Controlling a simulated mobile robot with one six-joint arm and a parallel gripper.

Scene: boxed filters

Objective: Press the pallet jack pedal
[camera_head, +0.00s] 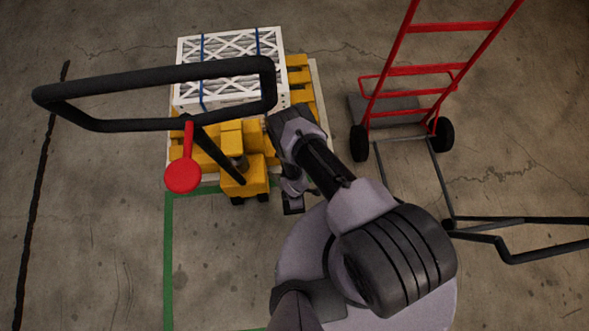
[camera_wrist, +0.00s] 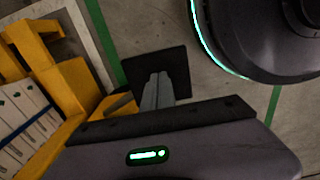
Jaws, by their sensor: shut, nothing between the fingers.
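The yellow pallet jack (camera_head: 247,180) stands at left centre in the head view, with a black loop handle (camera_head: 150,123) rising toward the camera. A red lever with a round red paddle (camera_head: 183,175) hangs at its left. In the wrist view a dark square plate (camera_wrist: 182,68), which looks like the pedal, lies beyond my fingertips. My gripper (camera_wrist: 157,80) is shut and empty, and its fingers overlap the plate in the picture. I cannot tell whether they touch it.
A white slatted crate with blue straps (camera_head: 232,60) sits on the jack's load. A red hand truck (camera_head: 415,70) stands at right. A green floor line (camera_head: 168,260) runs beside the jack. My round base fills the wrist view's upper right.

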